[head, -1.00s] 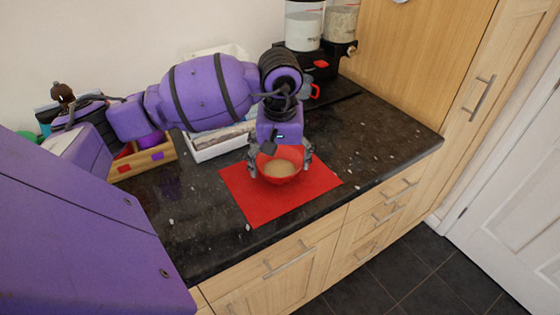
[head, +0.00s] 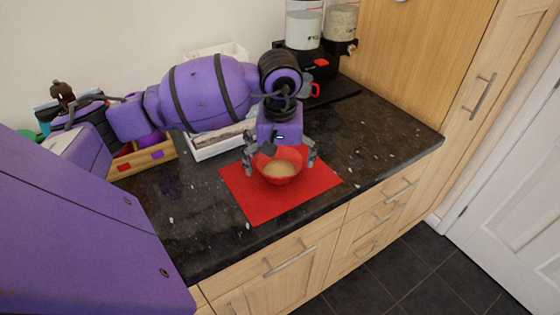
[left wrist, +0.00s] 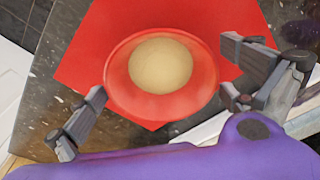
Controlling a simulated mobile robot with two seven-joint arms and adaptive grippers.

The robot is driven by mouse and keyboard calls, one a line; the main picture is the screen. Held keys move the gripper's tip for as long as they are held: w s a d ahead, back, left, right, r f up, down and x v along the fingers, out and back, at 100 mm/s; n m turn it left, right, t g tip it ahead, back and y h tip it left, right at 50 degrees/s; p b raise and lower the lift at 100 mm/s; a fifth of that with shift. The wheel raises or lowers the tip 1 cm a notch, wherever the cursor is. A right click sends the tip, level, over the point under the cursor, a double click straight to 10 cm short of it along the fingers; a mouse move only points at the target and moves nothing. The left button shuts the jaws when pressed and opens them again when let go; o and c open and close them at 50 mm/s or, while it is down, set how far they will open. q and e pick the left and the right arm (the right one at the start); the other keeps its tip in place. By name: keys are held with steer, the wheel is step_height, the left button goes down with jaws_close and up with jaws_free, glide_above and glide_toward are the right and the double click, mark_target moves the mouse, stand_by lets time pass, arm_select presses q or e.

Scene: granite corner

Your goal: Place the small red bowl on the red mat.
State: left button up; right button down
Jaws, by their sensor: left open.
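The small red bowl (head: 299,166) sits upright on the red mat (head: 245,197), near its back middle, with a tan filling inside. My left gripper (head: 280,164) is over the bowl, open, with one finger on each side of it. In the left wrist view the bowl (left wrist: 118,83) lies between the spread fingers (left wrist: 163,94), over the mat (left wrist: 82,52). A gap shows at the left finger; the right finger is very close to the rim, and I cannot tell whether it touches. My right gripper is not in view.
A white tray (head: 203,153) and a wooden box (head: 148,160) stand behind and left of the mat. A black stand with clear canisters (head: 303,27) is at the back. The dark counter right of the mat is clear, up to its front edge.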

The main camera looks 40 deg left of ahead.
arm_select(q)
step_height(320, 180, up, 12)
steer(key=s, duration=0.1)
steer(key=shift+d, duration=0.4)
steer(key=shift+s, duration=0.1)
